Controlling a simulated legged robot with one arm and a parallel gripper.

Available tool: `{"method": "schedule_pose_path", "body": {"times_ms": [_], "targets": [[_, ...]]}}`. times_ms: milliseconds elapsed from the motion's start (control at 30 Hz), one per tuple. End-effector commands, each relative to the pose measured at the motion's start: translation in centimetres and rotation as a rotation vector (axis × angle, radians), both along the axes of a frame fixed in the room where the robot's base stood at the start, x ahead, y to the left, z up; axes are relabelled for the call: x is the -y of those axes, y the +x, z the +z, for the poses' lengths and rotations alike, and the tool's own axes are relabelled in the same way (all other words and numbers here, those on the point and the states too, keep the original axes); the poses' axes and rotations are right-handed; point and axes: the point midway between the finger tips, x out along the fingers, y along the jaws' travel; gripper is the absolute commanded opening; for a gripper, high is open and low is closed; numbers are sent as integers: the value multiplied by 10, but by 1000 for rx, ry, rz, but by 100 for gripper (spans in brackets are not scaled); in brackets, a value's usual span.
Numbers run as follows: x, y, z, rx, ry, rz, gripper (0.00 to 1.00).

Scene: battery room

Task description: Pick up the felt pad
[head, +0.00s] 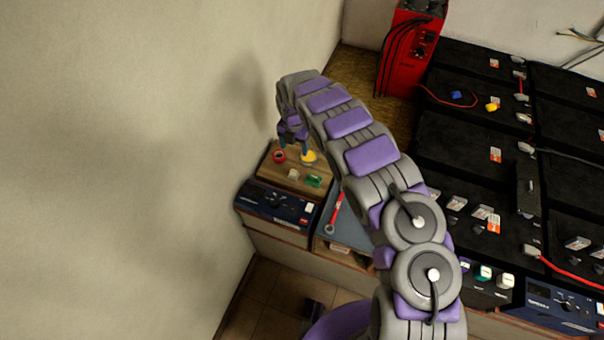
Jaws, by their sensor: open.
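I cannot tell for sure which of these is the felt pad. Whether the right finger touches the yellow piece is too small to tell.
A dark blue device (276,203) stands in front of the board. A red-handled tool (334,214) lies to its right. A red charger (411,48) stands at the back. Black batteries (462,147) with cables and small parts fill the right. The left wall (130,150) is close to the board.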

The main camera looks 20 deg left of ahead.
Motion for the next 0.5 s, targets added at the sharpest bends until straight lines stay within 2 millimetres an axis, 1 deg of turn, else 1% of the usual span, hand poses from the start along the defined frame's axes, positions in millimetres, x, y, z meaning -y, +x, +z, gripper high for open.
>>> {"method": "schedule_pose_path", "body": {"times_ms": [67, 167, 400, 500], "targets": [[-4, -2, -8, -3, 1, 14, 72], [-4, -1, -23, -4, 0, 13, 72], [-4, -1, -72, -5, 2, 11, 72], [-2, -1, -90, -4, 3, 12, 72]]}}
